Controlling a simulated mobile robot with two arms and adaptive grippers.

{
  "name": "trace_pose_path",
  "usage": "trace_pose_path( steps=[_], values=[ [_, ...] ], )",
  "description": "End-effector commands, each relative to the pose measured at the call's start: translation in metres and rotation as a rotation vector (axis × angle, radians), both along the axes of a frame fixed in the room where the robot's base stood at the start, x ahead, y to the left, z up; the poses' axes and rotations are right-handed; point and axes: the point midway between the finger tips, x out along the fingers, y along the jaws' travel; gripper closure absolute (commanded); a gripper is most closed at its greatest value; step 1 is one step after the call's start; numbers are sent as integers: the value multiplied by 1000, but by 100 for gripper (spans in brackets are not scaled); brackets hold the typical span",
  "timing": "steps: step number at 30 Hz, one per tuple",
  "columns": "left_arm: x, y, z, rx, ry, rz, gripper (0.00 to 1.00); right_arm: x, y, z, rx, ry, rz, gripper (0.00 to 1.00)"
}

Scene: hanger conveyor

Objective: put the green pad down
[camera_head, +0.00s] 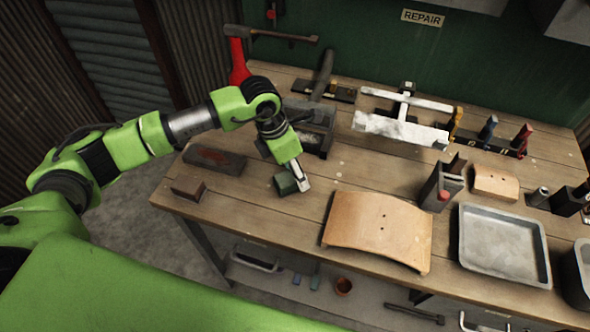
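The small dark green pad (285,184) is at my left gripper's fingertips, over the left part of the wooden workbench (300,230). My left gripper (296,180) points down and appears shut on the pad. One pale finger shows on the pad's right side; the other finger is hidden. I cannot tell whether the pad's underside touches the bench top. My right gripper is not in view.
Left of the pad lie a dark block with a reddish top (214,160) and a small brown block (188,189). A metal vise (318,128) stands behind. A curved wooden board (378,229) and grey tray (503,243) are right. Bare bench lies around the pad.

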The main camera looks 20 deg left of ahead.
Motion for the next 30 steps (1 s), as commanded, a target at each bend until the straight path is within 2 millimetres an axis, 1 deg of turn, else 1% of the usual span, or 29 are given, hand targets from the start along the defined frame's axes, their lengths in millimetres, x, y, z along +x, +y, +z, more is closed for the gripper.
trace_pose_path(
  steps=[2,5,8,12,15,18,21,24,30],
  values=[
    [0,0,4,0,0,0,49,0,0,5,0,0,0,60],
    [0,3,12,-1,-5,0,49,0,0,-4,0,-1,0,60],
    [-2,8,31,0,-7,1,49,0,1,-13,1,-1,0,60],
    [-6,15,61,0,-7,1,49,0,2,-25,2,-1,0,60],
    [-8,20,82,-1,-6,0,49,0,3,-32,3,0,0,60],
    [-11,24,98,0,-6,0,49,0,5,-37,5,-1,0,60],
    [-13,26,110,1,-4,0,49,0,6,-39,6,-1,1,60],
    [-14,27,116,0,0,0,49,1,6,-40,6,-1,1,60],
    [-14,28,119,0,0,0,49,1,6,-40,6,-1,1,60]
  ],
)
